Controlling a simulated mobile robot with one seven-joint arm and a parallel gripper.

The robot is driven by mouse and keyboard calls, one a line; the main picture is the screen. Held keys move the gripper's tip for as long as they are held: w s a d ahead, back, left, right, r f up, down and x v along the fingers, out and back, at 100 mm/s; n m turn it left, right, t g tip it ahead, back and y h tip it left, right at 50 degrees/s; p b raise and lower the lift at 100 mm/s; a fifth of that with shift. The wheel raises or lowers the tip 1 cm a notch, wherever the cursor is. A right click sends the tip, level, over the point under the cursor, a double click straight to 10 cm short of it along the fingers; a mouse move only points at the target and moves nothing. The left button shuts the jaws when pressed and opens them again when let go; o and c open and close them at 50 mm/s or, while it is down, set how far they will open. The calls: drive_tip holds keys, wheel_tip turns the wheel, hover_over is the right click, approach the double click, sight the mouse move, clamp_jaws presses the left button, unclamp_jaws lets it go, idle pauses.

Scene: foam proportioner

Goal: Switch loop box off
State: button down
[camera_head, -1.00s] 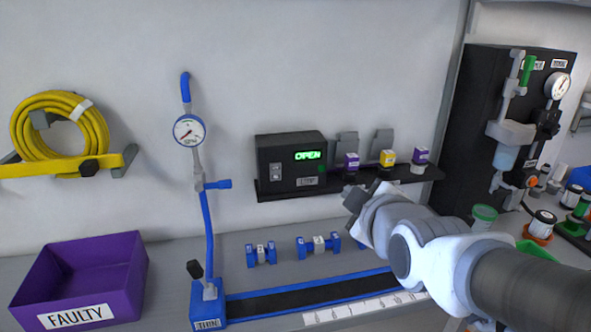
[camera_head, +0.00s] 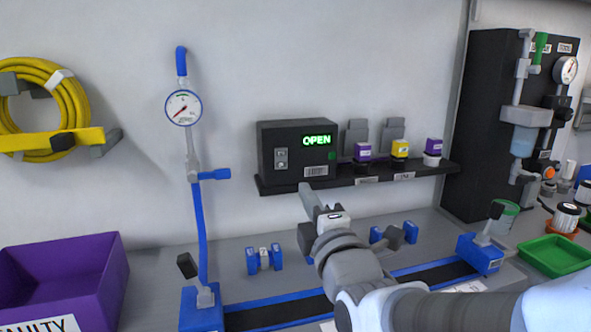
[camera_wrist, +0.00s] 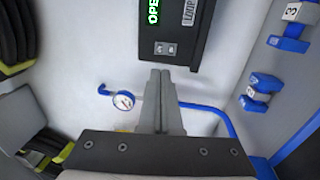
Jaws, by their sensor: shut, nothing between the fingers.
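The loop box (camera_head: 297,150) is a black box on a dark wall shelf, with a green lit display reading "OPEN". A small grey switch plate (camera_head: 281,157) sits on the left of its front face. In the wrist view the box (camera_wrist: 178,30) is at the top, turned sideways, and its switch plate (camera_wrist: 165,48) shows just above the fingertips. My gripper (camera_head: 306,188) is shut and empty, below the box's front and apart from it in the head view. Its closed fingers (camera_wrist: 158,75) point toward the switch plate in the wrist view.
A blue pipe stand with a gauge (camera_head: 184,107) rises left of the box. A purple bin (camera_head: 70,275) is at lower left. Blue fittings (camera_head: 264,258) lie on the bench below.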

sight(284, 153)
idle(0.3)
drive_tip(key=b+x, duration=0.1)
drive_tip(key=x, duration=1.3)
drive_tip(key=shift+b, duration=0.3)
drive_tip(key=shift+w, duration=0.2)
drive_tip(key=shift+r, duration=0.15)
drive_tip(key=shift+s, duration=0.1)
